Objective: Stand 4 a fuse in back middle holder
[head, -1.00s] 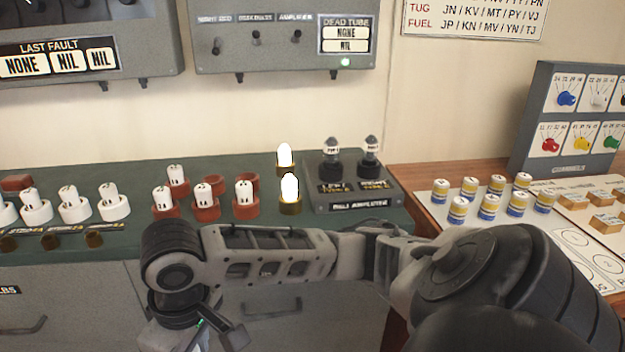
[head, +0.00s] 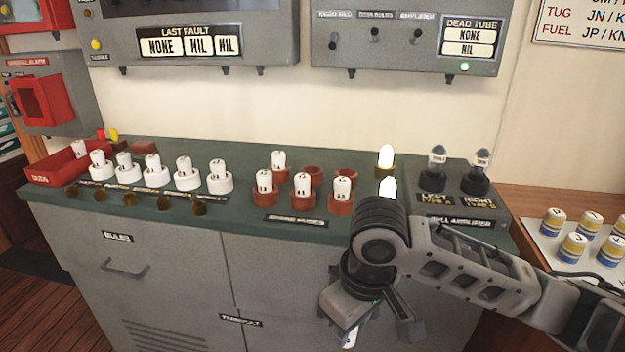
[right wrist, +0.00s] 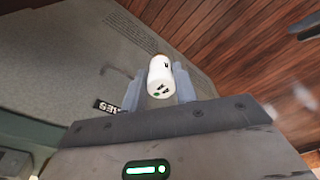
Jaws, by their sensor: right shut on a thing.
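My right gripper (head: 352,328) hangs in front of the cabinet, below the bench top's front edge. It is shut on a white fuse (right wrist: 160,78), seen between the two fingers in the right wrist view; only a bit of it (head: 349,340) shows in the head view. The red-brown holders stand on the bench in two rows. The back middle holder (head: 315,173) looks empty, partly hidden by the front fuses. The back left holder and all three front holders carry upright white fuses (head: 278,159). My left gripper is out of view.
White holders with white tubes (head: 186,168) line the bench's left. A red duds tray (head: 45,174) sits at the far left. Two lit bulbs (head: 386,156) and a grey block with two dark tubes (head: 437,157) stand right of the holders. The wall panel hangs above.

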